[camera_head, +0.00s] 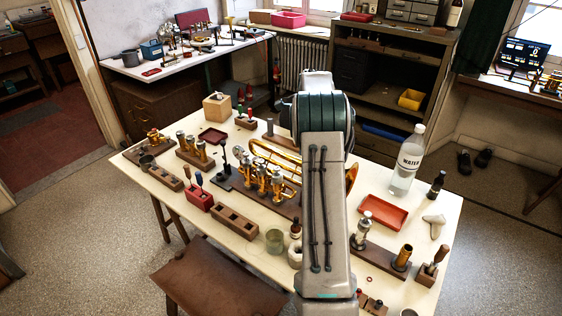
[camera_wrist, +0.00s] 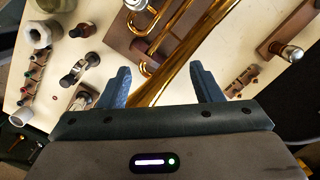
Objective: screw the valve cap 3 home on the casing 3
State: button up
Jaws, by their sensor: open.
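The brass horn (camera_head: 272,153) lies on a dark wooden board near the middle of the table. Several upright brass casings (camera_head: 263,180) stand in its valve cluster, partly beside my arm. I cannot tell which one is casing 3, and I cannot make out valve cap 3. In the wrist view, my gripper (camera_wrist: 160,70) is open, its two blue fingers wide apart with nothing gripped. Brass tubing of the horn (camera_wrist: 190,48) shows beyond and between the fingers. In the head view my own arm hides the gripper and part of the horn.
A wooden rack of valves (camera_head: 195,157) and a red tool block (camera_head: 199,200) stand left of the horn. A red tray (camera_head: 382,213), a water bottle (camera_head: 407,163) and a silvery cylinder (camera_head: 363,232) stand on the right. Bare tabletop shows between them.

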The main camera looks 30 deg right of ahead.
jog(key=s+a+n+t+h+b, duration=0.15)
jog(key=a+n+b, duration=0.25)
jog(key=n, duration=0.6)
jog(key=n+t+b, duration=0.2)
jog(key=n+b, duration=0.1)
jog(key=n, duration=0.6)
send_near(277, 171)
jog(key=shift+h, duration=0.35)
jog(key=p+x, duration=0.1)
jog(key=x, duration=1.1)
jog(key=shift+a+p, duration=0.1)
jog(key=shift+p, duration=0.25)
jog(key=c, duration=1.2)
jog(key=shift+o, duration=0.2)
jog(key=shift+a+f+b, duration=0.1)
jog(key=shift+b, duration=0.35)
jog(key=shift+m+g+h+b, duration=0.25)
jog(key=shift+m+h+b, duration=0.15)
jog(key=shift+m+b, duration=0.65)
